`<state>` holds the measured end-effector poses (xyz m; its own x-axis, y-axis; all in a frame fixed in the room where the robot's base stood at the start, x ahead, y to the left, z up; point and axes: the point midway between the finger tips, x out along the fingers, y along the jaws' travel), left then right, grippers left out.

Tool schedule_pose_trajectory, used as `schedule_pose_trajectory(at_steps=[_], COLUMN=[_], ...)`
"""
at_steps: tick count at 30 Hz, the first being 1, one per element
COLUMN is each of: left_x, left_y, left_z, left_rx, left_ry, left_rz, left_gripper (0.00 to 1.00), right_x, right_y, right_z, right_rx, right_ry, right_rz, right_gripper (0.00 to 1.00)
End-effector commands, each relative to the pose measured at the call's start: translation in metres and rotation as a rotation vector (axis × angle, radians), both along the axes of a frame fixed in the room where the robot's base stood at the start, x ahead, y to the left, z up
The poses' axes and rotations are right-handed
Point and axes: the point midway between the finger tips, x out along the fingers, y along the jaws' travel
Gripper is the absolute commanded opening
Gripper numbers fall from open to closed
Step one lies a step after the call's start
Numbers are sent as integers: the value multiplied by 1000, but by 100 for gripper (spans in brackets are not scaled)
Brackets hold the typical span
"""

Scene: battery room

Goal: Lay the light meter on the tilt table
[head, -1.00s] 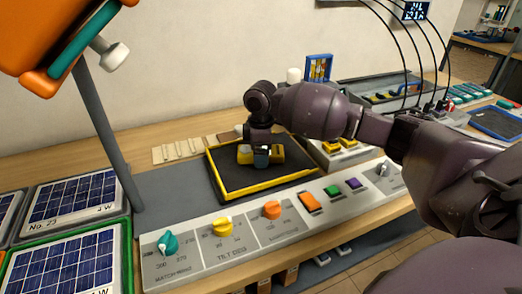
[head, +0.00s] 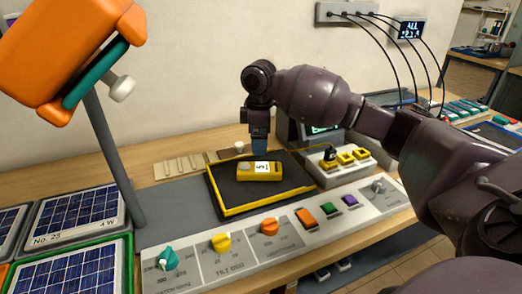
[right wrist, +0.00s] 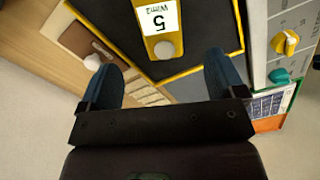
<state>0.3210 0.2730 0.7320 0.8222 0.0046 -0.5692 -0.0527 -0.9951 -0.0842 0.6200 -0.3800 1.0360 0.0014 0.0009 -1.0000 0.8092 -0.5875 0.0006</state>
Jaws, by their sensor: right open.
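The light meter (head: 245,173) is a yellow block with a white display and a grey round sensor. It lies flat on the dark top of the tilt table (head: 225,203), which has a yellow rim. The meter also shows in the right wrist view (right wrist: 143,35), its display reading 5. My right gripper (head: 259,152) is above and just behind the meter, apart from it. In the right wrist view the right gripper (right wrist: 160,82) has its two blue fingers wide apart with nothing between them. My left gripper is not in view.
A control panel with knobs (head: 222,242) and coloured buttons runs along the front. An orange lamp (head: 70,60) on a grey post stands at left, above solar panels (head: 80,212). A grey box with yellow parts (head: 338,163) stands right of the table.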

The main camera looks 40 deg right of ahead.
Motion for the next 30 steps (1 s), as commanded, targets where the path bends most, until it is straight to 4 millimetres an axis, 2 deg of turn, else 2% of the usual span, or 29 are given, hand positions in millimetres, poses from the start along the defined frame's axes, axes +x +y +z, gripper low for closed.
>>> schedule_pose_trajectory(at_steps=[1,6,25,28,30], left_x=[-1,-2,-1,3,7], left_y=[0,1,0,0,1], left_z=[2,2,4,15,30], left_rx=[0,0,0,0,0], left_ry=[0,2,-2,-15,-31], left_rz=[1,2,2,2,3], left_gripper=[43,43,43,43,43], right_x=[0,0,0,-1,-3], right_y=[0,0,0,0,0], right_z=[8,17,20,37,59], right_rx=[0,-1,-1,-1,-1], right_ry=[-2,1,-1,-17,-35], right_rz=[0,-1,-1,-1,-1], right_gripper=[89,89,89,89,89])
